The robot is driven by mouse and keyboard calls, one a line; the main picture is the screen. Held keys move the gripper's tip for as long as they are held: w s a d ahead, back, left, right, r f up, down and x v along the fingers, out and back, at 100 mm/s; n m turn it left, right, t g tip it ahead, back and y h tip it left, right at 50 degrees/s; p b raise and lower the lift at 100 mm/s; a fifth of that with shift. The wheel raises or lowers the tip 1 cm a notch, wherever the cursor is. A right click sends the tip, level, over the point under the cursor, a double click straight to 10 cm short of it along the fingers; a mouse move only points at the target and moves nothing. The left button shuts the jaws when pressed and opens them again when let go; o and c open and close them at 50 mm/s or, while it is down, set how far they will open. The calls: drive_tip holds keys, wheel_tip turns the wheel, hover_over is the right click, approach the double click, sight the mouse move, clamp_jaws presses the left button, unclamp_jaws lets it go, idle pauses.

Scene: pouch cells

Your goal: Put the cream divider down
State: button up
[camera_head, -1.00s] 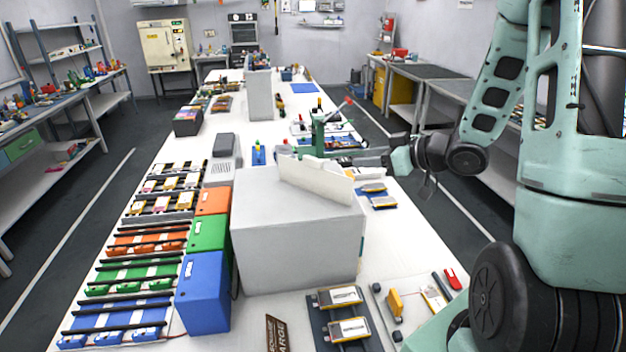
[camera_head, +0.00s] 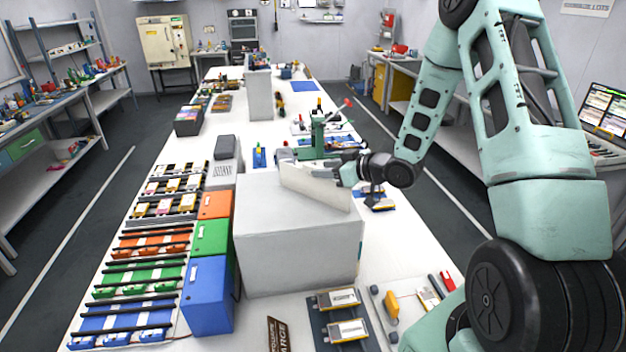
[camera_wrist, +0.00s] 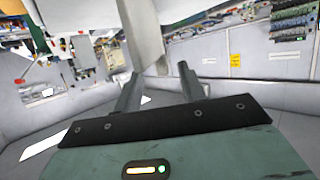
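The cream divider (camera_head: 315,187) is a thin flat panel standing on edge, slanting across the top of a large pale box (camera_head: 296,245) in the head view. My gripper (camera_head: 343,176) is at the divider's right end. In the wrist view, the divider (camera_wrist: 143,35) reaches down between the two fingers of my gripper (camera_wrist: 158,70). The fingers are spread, with a gap visible between the divider and the right finger. Contact on the left side is hard to tell. The divider's lower edge is partly unclear.
A green fixture (camera_head: 318,135) stands just behind the divider. Orange (camera_head: 216,204), green (camera_head: 212,237) and blue (camera_head: 207,295) boxes line the pale box's left side. Racks of pouch cells lie farther left. A cell tray (camera_head: 325,327) lies in front. White table (camera_head: 400,240) is bare at right.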

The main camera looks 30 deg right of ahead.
sight(314, 166)
drive_tip(key=p+x, duration=0.2)
drive_tip(key=x, duration=0.2)
drive_tip(key=shift+a+r+p, duration=0.1)
drive_tip(key=shift+a+p, duration=0.1)
drive_tip(key=shift+p, duration=0.15)
drive_tip(key=shift+w+f, duration=0.2)
drive_tip(key=shift+f, duration=0.05)
clamp_jaws()
